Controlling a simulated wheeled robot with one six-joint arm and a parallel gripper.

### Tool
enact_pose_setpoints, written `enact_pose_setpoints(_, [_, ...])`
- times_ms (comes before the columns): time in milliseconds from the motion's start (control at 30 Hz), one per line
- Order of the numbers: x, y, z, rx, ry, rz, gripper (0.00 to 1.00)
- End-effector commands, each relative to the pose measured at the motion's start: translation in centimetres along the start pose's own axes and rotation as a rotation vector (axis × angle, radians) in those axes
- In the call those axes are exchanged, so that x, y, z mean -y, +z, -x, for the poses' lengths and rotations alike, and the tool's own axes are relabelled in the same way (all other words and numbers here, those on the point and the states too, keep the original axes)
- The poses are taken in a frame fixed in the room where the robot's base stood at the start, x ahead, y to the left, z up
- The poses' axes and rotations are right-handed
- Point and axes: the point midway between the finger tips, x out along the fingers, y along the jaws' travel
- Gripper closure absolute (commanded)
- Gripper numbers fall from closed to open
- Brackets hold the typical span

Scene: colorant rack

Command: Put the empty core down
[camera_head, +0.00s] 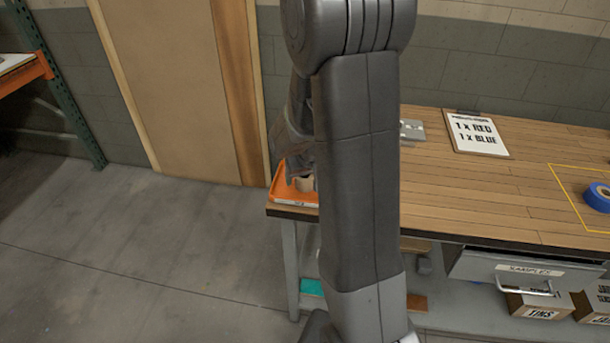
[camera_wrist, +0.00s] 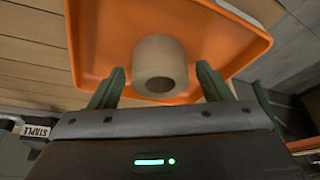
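The empty core (camera_wrist: 160,68) is a short tan cardboard tube. In the wrist view it is in an orange tray (camera_wrist: 225,38), its open end towards the camera. My gripper (camera_wrist: 160,70) has its two dark green fingers spread on either side of the core, with orange tray showing in the gaps, so it is open. In the head view the core (camera_head: 305,183) shows partly, in the orange tray (camera_head: 283,192) at the workbench's left end. My arm hides part of the tray, and the fingertips cannot be made out there.
The wooden workbench (camera_head: 450,190) runs right. A clipboard (camera_head: 478,133) reads "1 x RED, 1 x BLUE". A blue tape roll (camera_head: 598,197) lies within a yellow outline. A drawer (camera_head: 525,270) and labelled boxes (camera_head: 540,304) are below. The floor at left is clear.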

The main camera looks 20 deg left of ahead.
Motion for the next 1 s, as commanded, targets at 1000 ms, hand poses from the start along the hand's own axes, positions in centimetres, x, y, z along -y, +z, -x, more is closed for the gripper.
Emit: enact_pose_setpoints(1000, [0.0, -0.2, 10.1, -0.004, 0.000, 0.000, 0.28])
